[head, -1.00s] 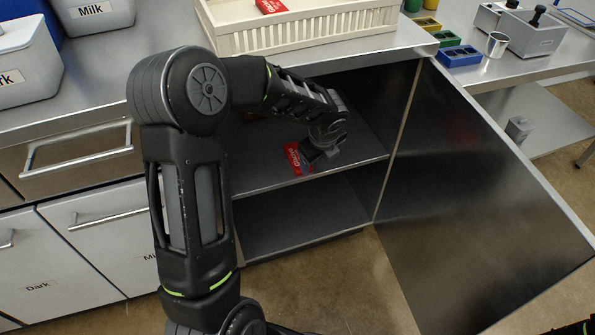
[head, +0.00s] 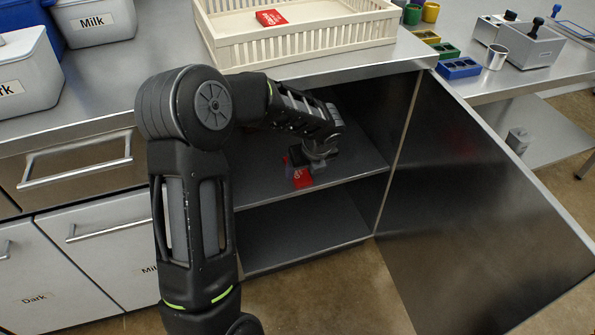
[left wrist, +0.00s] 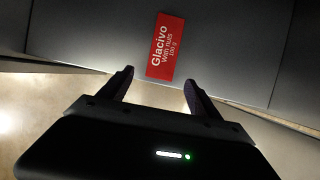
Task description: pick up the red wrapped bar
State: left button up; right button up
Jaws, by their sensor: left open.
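A red wrapped bar (head: 302,178) lies on the upper shelf inside the open cabinet, partly covered by my left gripper (head: 299,158). In the left wrist view the bar (left wrist: 164,46) lies flat, with white print reading "Glacivo With nuts 100 g". My left gripper (left wrist: 159,77) is open and empty. Its fingertips are at the near end of the bar, one to each side. I cannot tell how high they are above the shelf. My right gripper is not in view.
Another red bar (head: 271,18) lies in the cream slatted crate (head: 300,47) on the counter above. The cabinet door (head: 465,215) stands open at the right. The lower shelf (head: 300,230) is bare where visible. Lidded bins (head: 28,75) stand at the left.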

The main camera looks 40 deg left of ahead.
aim_at(302, 178)
pick_arm(q)
jog(key=b+x, duration=0.2)
jog(key=x, duration=0.3)
jog(key=shift+w+a+f, duration=0.1)
dwell(0.6)
jog(key=c, duration=1.5)
